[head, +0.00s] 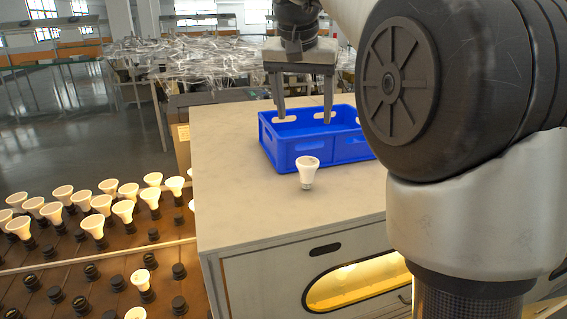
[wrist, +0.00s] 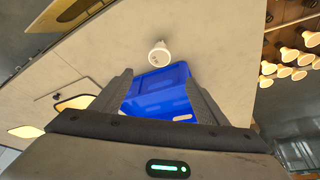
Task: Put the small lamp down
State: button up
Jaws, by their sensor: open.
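The small lamp (head: 307,171), a white bulb with a wide top and narrow base, stands upright on the light cabinet top (head: 240,190), just in front of the blue crate. It also shows in the wrist view (wrist: 159,54), beyond the fingertips. My gripper (head: 304,120) is open and empty, above the blue crate, with its two fingers pointing down and wide apart. In the wrist view the fingers (wrist: 160,90) frame the crate. The lamp is apart from both fingers.
The blue crate (head: 290,155) has handle openings and sits behind the lamp; my arm hides its right part. A rack (head: 60,250) at left holds several lit lamps and dark sockets. The cabinet top left of the crate is clear. The cabinet front has a glowing window (head: 360,283).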

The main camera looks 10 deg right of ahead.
aim_at(308, 161)
jog(key=x, duration=1.7)
jog(key=shift+f, duration=0.2)
jog(key=c, duration=1.3)
